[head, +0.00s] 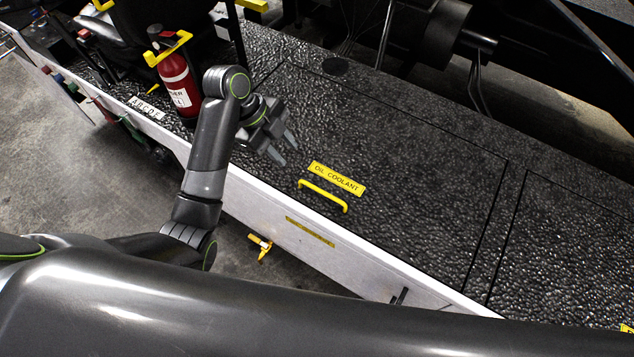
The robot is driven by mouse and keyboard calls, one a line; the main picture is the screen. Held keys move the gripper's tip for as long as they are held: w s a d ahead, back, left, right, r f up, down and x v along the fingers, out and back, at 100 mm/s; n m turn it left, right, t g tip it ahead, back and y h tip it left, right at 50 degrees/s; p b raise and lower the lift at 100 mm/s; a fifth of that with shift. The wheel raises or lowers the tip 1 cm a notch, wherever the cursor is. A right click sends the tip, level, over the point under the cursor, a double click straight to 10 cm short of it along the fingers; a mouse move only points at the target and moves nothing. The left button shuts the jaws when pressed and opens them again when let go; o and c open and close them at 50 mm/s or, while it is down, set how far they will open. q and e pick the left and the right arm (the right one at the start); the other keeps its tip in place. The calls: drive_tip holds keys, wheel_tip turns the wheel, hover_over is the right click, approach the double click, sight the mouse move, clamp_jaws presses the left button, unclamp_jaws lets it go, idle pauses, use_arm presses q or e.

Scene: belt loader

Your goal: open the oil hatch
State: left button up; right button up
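The oil hatch (420,170) is a flat black textured panel in the deck, lying flush and shut. It has a yellow "OIL COOLANT" label (337,178) and a yellow handle (323,196) near its front edge. My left gripper (284,153) is above the deck, to the upper left of the handle and apart from it. Its two fingers are apart with nothing seen between them. My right gripper is out of view.
A red fire extinguisher (176,80) with a yellow bracket stands left of my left arm. A white side panel (300,240) runs along the deck's front edge. Black machinery (440,30) rises behind the hatch. Another panel (570,250) lies to the right.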

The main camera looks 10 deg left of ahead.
use_arm(q)
drive_tip(key=b, duration=0.5)
approach(321, 191)
drive_tip(key=p+x, duration=0.2)
drive_tip(key=x, duration=0.5)
drive_tip(key=shift+d+f, duration=0.1)
drive_tip(key=shift+f, duration=0.2)
drive_tip(key=shift+c, duration=0.4)
clamp_jaws()
